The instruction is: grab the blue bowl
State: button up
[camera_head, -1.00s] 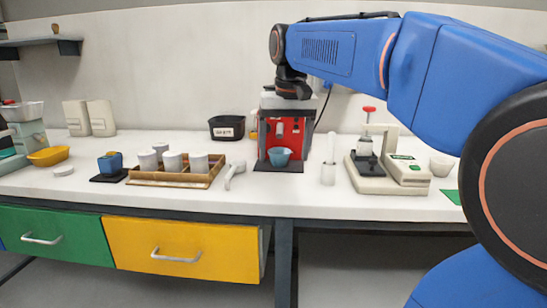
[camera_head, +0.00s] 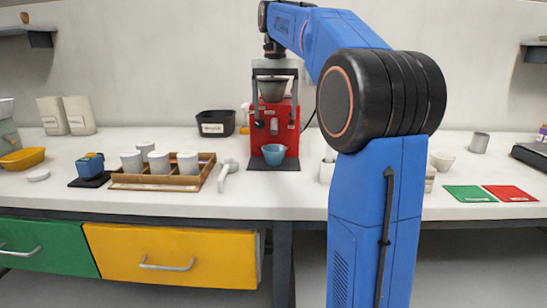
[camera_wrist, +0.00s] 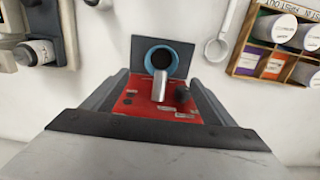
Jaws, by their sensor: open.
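The blue bowl (camera_head: 274,155) stands upright on the dark base at the front of the red machine (camera_head: 285,125), below its spout. In the wrist view the bowl (camera_wrist: 161,59) is seen from above, with a blue rim and a dark inside. The silver spout (camera_wrist: 160,86) overlaps its near edge. My gripper (camera_head: 275,84) is high at the top of the machine, well above the bowl and not touching it. It is open with no bowl in it. Its fingertips are hard to tell from the machine's dark frame.
Left of the machine are a white scoop (camera_head: 228,170), a wooden tray (camera_head: 160,183) with white cups, and a black bin (camera_head: 215,123) behind. My arm hides much of the white device on the right. Green (camera_head: 468,193) and red (camera_head: 511,193) mats lie farther right.

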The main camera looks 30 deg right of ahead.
aim_at(274, 150)
notch_tip(274, 150, down, 14)
jog(key=shift+a+r, duration=0.15)
jog(key=shift+r, duration=0.1)
dwell(0.4)
jog(key=c, duration=1.2)
